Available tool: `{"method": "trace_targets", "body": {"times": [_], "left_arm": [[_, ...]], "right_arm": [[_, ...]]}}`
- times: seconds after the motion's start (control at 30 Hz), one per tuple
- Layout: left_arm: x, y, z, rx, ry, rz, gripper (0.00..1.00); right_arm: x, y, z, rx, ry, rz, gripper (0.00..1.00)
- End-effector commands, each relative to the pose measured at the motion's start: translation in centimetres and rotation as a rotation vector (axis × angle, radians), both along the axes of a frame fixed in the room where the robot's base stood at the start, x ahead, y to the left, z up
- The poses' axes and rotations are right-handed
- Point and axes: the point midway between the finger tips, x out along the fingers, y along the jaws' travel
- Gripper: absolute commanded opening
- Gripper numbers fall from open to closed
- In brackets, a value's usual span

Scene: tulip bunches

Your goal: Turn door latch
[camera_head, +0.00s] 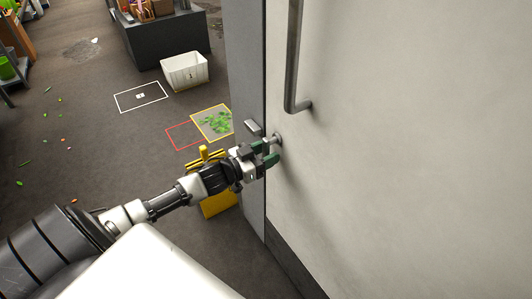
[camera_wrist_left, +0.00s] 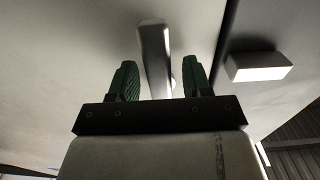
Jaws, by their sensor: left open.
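The pale door (camera_head: 420,150) fills the right of the head view. A small metal latch (camera_head: 277,139) sticks out near the door's left edge. My left gripper (camera_head: 271,155) is at the latch, its green fingers pointing toward the door. In the left wrist view the latch lever (camera_wrist_left: 153,50) stands between the two open green fingers (camera_wrist_left: 160,75), with gaps on both sides. I cannot tell whether either finger touches it. My right gripper is not in view.
A long grey bar handle (camera_head: 293,60) is on the door above the latch. A small block (camera_head: 253,128) sits on the grey door frame (camera_head: 246,60); it also shows in the wrist view (camera_wrist_left: 258,66). A yellow object (camera_head: 220,201) stands below my gripper. A white crate (camera_head: 185,72) stands farther back.

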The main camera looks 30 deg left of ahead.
Motion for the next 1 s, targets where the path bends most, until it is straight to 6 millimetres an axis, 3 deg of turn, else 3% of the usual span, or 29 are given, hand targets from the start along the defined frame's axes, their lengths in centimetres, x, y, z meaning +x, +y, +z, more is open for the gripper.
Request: {"method": "trace_targets", "body": {"times": [0.1, 0.4, 1.0], "left_arm": [[0.0, 0.0, 0.0, 0.000, 0.000, 0.000, 0.47], [0.0, 0.0, 0.0, 0.000, 0.000, 0.000, 0.01], [0.1, 0.4, 0.1, 0.109, -0.045, 0.001, 0.00]], "right_arm": [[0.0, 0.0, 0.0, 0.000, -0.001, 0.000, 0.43], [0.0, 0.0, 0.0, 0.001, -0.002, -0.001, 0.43], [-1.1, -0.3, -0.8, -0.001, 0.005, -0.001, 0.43]]}}
